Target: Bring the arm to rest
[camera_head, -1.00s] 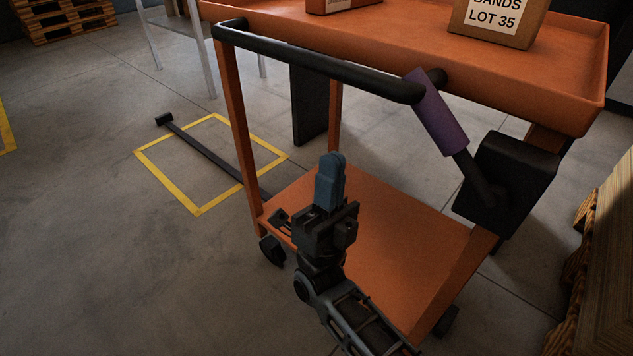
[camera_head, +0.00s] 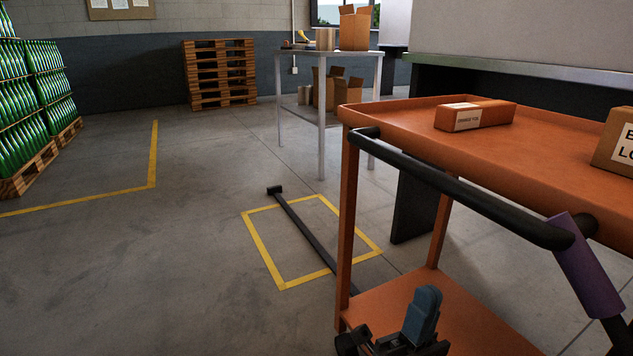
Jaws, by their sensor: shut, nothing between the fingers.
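My gripper (camera_head: 424,303) is at the lower right of the head view, with its blue fingers pointing up and closed together. Nothing is between them. It stands in front of the orange cart's lower shelf (camera_head: 467,318), below the level of the black push handle (camera_head: 465,202). I cannot tell whether it touches the shelf. The rest of my arm is mostly below the picture's edge.
The cart's top tray (camera_head: 400,118) bears an orange box (camera_head: 474,114) and a cardboard box (camera_head: 617,142). A purple sleeve (camera_head: 585,265) sits by the handle. A black bar (camera_head: 305,233) crosses a yellow floor square (camera_head: 262,250). Bottle pallets (camera_head: 40,90) stand left; floor between is clear.

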